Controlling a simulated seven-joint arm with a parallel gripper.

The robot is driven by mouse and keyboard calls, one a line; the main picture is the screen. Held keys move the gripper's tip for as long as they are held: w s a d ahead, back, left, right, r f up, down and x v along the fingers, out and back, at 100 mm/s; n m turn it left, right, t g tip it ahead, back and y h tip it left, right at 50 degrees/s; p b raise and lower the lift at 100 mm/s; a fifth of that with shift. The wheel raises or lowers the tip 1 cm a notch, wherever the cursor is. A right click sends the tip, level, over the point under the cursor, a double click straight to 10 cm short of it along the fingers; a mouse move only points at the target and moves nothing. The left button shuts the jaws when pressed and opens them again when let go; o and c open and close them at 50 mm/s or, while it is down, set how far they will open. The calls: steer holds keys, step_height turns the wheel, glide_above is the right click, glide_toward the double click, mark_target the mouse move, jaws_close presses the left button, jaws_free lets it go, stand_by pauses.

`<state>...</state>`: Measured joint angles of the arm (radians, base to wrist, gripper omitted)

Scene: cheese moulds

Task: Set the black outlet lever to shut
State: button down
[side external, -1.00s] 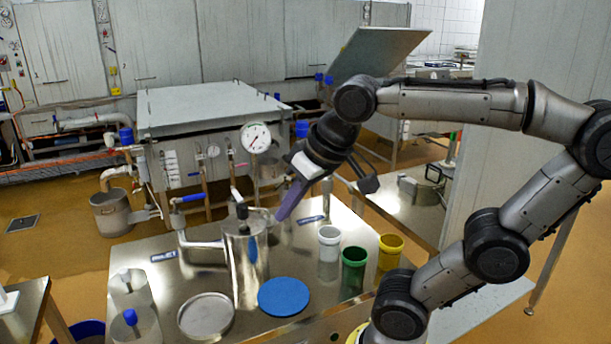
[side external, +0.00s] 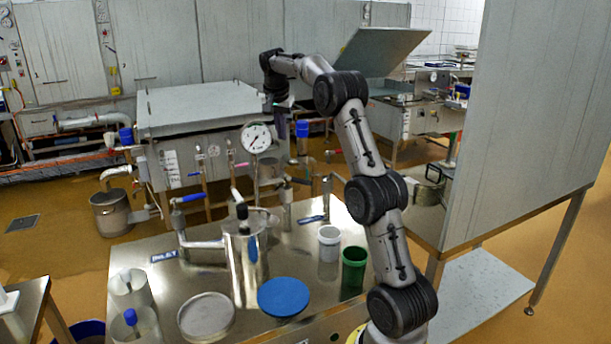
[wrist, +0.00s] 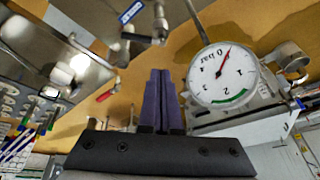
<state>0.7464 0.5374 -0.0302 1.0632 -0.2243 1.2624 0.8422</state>
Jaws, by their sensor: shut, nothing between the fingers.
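The black outlet lever (side external: 300,181) appears as a small dark handle by the pipework right of the steel vessel (side external: 250,265) in the side view. It looks roughly level, though it is too small to read its setting surely. A blue label (side external: 311,219) lies on the bench below it. My gripper (side external: 282,127) hangs behind and above, near the pressure gauge, apart from the lever. In the wrist view its purple fingers (wrist: 160,88) are together and empty. A blue label also shows at the top of the wrist view (wrist: 131,12).
The white-faced gauge (side external: 256,138) stands close to my gripper and also fills the wrist view's right (wrist: 223,74). White (side external: 329,240) and green (side external: 354,268) cups and a blue disc (side external: 284,297) stand on the bench. A blue-handled valve (side external: 187,198) is left.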

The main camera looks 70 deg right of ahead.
steer(key=m+g, duration=0.2)
glide_above(303, 180)
steer(key=d, duration=0.3)
step_height(303, 180, down, 8)
step_height(303, 180, down, 8)
steer(key=shift+a+f+y, duration=0.2)
steer(key=shift+a+y, duration=0.2)
steer(key=shift+a, duration=0.05)
steer(key=shift+a+m, duration=0.4)
steer(key=shift+m, duration=0.1)
steer(key=shift+a+m, duration=0.55)
steer(key=shift+m, duration=0.45)
steer(key=shift+w+a+m+g+y, duration=0.2)
steer(key=shift+w+a+m+g, duration=0.1)
steer(key=shift+a+m, duration=0.4)
steer(key=shift+w+a+m+g+y, duration=0.25)
steer(key=shift+a+m, duration=0.25)
steer(key=shift+m, duration=0.3)
steer(key=shift+s, duration=0.1)
steer(key=shift+f, duration=0.1)
